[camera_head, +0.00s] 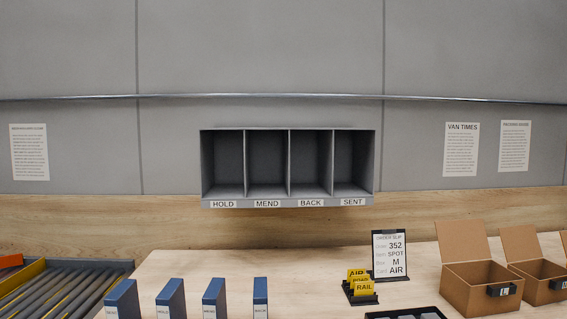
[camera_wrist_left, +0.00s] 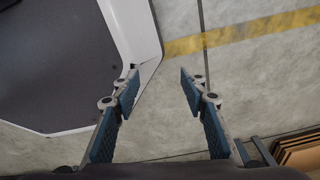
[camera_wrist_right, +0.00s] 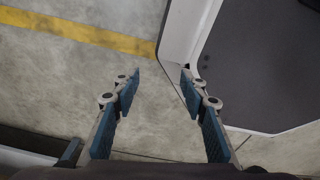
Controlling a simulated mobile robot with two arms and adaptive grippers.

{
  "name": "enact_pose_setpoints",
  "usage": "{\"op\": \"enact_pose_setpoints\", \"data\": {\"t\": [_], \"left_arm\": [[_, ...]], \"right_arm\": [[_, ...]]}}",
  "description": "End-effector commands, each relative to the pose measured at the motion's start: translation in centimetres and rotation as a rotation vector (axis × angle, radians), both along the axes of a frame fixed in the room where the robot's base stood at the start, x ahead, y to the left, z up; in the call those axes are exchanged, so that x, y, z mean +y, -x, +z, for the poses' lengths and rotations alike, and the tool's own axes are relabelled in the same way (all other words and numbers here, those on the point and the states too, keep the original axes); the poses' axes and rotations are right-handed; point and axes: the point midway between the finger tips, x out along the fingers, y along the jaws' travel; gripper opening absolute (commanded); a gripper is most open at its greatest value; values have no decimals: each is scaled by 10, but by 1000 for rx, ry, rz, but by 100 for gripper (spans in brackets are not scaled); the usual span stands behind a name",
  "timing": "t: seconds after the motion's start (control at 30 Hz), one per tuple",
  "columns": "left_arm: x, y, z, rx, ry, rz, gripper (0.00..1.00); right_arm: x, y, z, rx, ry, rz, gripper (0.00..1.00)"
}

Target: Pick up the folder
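Several blue upright folders stand in a row at the front left of the wooden table in the head view: a far left folder (camera_head: 122,300), a second folder (camera_head: 171,299), a third folder (camera_head: 214,298) and a right folder (camera_head: 260,297). My left gripper (camera_wrist_left: 157,82) is open and empty above the floor in the left wrist view. My right gripper (camera_wrist_right: 160,77) is open and empty above the floor in the right wrist view. Neither gripper shows in the head view.
A grey wall rack (camera_head: 288,202) has compartments labelled HOLD, MEND, BACK and SENT. An order slip (camera_head: 391,255), yellow cards (camera_head: 362,283) and open brown boxes (camera_head: 470,290) stand at the right. A roller conveyor (camera_head: 65,286) lies at the left. The table middle (camera_head: 310,275) is clear.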

Motion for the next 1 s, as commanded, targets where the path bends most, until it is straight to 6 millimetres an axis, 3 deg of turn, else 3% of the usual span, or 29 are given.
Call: {"op": "enact_pose_setpoints", "data": {"t": [0.13,0.23,0.5,0.67,0.77,0.83,1.0], "left_arm": [[0,0,0,0,0,0,40],[0,0,0,0,0,0,49],[3,-1,1,0,-3,-13,49],[4,-11,4,-19,-3,-66,49],[6,-29,10,-58,-2,-98,49],[7,-51,18,-101,1,-111,49],[7,-126,50,-232,12,-112,49]], "right_arm": [[0,0,0,0,0,0,40],[0,0,0,0,0,0,40],[0,1,0,-4,0,-14,40],[1,24,2,-15,-1,-76,40],[3,54,5,-13,0,-123,40],[5,79,7,-5,1,-151,40],[12,132,13,30,0,-204,40]]}}
